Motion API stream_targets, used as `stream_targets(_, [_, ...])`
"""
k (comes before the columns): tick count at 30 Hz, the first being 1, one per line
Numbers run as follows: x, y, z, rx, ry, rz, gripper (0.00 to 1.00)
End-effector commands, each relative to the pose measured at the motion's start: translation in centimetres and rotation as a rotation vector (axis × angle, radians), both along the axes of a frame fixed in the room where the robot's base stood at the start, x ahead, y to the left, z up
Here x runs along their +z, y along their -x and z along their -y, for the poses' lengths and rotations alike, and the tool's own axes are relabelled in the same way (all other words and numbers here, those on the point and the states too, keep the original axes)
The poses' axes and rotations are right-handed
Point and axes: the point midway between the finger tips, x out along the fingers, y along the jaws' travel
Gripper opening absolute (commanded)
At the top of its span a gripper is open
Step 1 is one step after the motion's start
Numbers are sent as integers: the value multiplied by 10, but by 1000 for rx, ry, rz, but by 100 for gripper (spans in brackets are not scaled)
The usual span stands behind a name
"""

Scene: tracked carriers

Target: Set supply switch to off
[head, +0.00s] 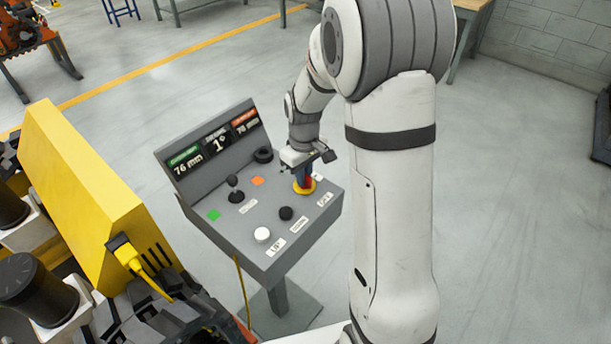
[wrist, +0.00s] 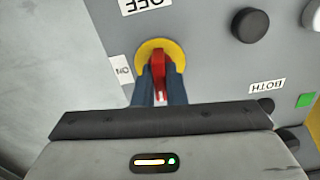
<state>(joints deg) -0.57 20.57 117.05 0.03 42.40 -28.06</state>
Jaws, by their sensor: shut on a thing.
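The supply switch is a red handle (wrist: 158,66) on a yellow round plate (wrist: 174,47), on the sloped grey console. In the head view the yellow plate (head: 298,190) shows at the console's right side, partly under my gripper (head: 304,180). In the wrist view the blue fingers of my gripper (wrist: 158,88) are shut on the red handle, one on each side. An ON label (wrist: 121,70) lies left of the plate and an OFF label (wrist: 145,4) above it. The handle's exact pointing is partly hidden by the fingers.
A yellow machine (head: 85,190) with a plugged cable stands close on the left. Floor right of the console is clear.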

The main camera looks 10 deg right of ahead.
Motion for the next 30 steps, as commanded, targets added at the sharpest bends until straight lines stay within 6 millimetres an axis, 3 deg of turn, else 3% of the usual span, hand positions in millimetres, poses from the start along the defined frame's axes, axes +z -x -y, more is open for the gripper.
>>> stream_targets(10, [1,-2,1,117,1,6,0])
stream_targets(25, [2,-2,1,131,2,5,0])
stream_targets(26, [2,-2,1,131,2,5,13])
stream_targets(30, [1,-1,1,130,1,4,25])
